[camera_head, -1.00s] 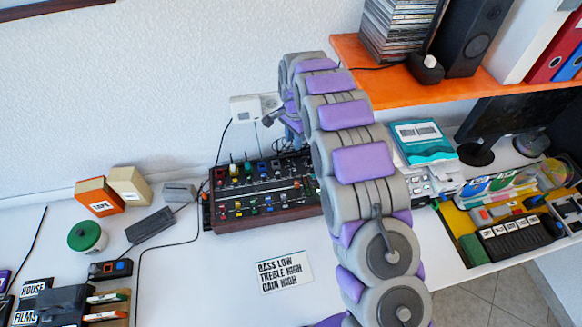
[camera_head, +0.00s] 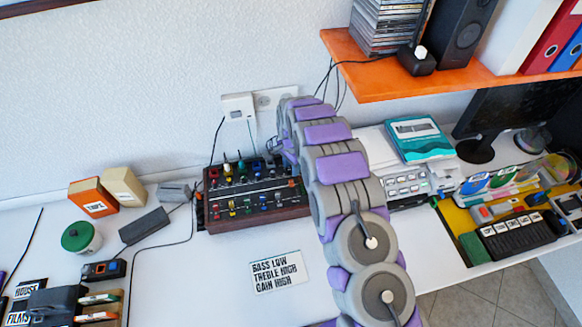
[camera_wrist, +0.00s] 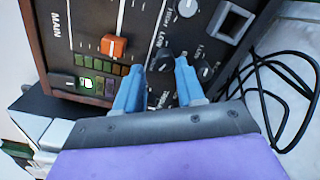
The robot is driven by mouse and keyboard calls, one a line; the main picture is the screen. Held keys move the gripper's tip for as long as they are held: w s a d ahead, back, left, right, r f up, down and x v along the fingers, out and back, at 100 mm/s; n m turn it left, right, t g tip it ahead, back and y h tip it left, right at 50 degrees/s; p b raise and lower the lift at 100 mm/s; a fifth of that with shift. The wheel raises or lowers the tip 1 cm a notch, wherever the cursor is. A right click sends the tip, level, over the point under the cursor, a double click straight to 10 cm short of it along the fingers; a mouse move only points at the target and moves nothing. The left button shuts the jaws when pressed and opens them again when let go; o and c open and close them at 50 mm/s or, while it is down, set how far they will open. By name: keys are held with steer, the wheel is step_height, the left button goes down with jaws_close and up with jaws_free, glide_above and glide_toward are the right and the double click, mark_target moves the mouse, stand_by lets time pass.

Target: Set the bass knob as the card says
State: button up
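The white card (camera_head: 276,271) lies on the desk in front of the mixer and reads BASS LOW, TREBLE HIGH, GAIN HIGH. The mixer (camera_head: 250,222) has a dark panel with wooden sides and many coloured knobs. In the wrist view, my gripper (camera_wrist: 159,68) has two blue fingers, apart, over the mixer panel. A dark knob (camera_wrist: 161,60) shows in the gap between the fingertips; contact cannot be told. Another dark knob (camera_wrist: 205,73) lies right of the right finger. The bass label is not readable. In the head view my arm hides the gripper.
An orange slider (camera_wrist: 114,46) stands left of the fingers, near the word MAIN. Black cables (camera_wrist: 275,95) lie right of the mixer. An orange shelf (camera_head: 375,84) overhangs at the back right. A cassette deck (camera_head: 405,185) stands right of my arm. The desk around the card is clear.

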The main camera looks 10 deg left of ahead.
steer(key=shift+a+f, duration=0.35)
steer(key=shift+a, duration=0.4)
steer(key=shift+c, duration=0.4)
steer(key=shift+a, duration=0.25)
steer(key=shift+c, duration=0.7)
steer(key=shift+s+d, duration=0.1)
steer(key=shift+c, duration=0.8)
steer(key=shift+d+r, duration=0.15)
steer(key=shift+d, duration=0.3)
jaws_close()
steer(key=shift+a, duration=0.2)
